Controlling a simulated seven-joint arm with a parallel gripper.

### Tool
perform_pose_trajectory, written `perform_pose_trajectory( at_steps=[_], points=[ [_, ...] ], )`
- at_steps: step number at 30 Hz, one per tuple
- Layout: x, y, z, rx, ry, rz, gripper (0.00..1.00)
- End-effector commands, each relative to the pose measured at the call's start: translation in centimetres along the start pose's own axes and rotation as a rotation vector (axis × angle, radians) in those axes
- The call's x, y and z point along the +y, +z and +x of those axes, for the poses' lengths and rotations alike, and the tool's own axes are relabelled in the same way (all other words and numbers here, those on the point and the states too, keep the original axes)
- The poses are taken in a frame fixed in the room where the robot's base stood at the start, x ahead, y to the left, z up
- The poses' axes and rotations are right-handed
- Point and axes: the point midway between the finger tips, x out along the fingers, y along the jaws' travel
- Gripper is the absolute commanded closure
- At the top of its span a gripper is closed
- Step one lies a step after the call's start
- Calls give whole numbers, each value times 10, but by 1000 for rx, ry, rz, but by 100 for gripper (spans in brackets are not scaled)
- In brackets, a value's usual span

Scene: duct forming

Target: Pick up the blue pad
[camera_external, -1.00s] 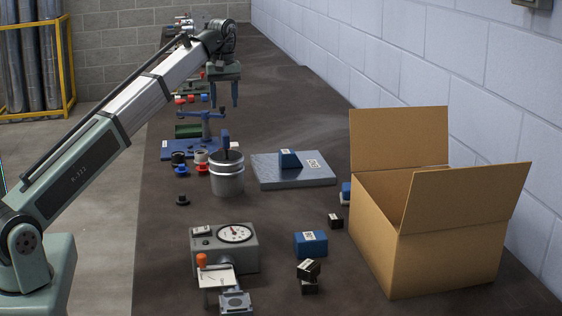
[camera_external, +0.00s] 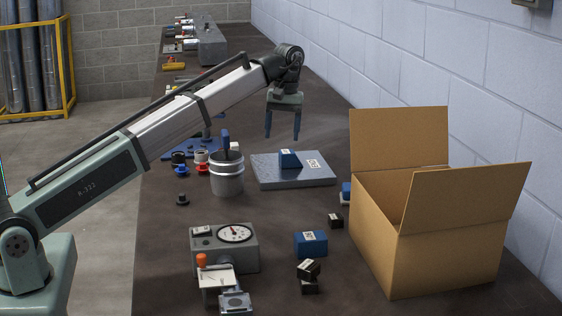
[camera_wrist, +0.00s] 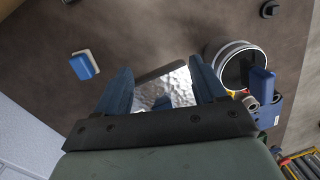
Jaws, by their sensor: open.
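Several blue pieces could be the blue pad; I cannot tell which. A blue block with a white label (camera_external: 289,159) sits on a grey metal plate (camera_external: 265,176); part of the plate shows between my fingers in the wrist view (camera_wrist: 178,84). A blue piece with a pale underside (camera_external: 346,189) lies beside the cardboard box, partly hidden by it. A blue-and-white pad in the wrist view (camera_wrist: 84,66) appears to be this piece. Another labelled blue block (camera_external: 310,244) stands nearer the front. My gripper (camera_external: 282,137) is open, empty and above the plate, fingers pointing down.
An open cardboard box (camera_external: 430,235) stands at the right. A metal can (camera_external: 227,180) with a blue-handled tool is left of the plate. A dial gauge box (camera_external: 235,247) and small black blocks (camera_external: 309,277) are at the front. Bench between can and front blocks is mostly clear.

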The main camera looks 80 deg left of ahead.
Motion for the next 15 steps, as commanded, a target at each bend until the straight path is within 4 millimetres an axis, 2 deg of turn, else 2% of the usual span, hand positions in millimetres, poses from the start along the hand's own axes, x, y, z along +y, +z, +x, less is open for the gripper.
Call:
perform_pose_trajectory(
  at_steps=[1,6,9,15],
  points=[
    [32,3,5,-6,-13,29,30],
    [114,8,27,-9,-29,83,30],
    [147,-2,34,-2,-21,81,30],
    [187,-31,28,33,27,42,30]
  ],
)
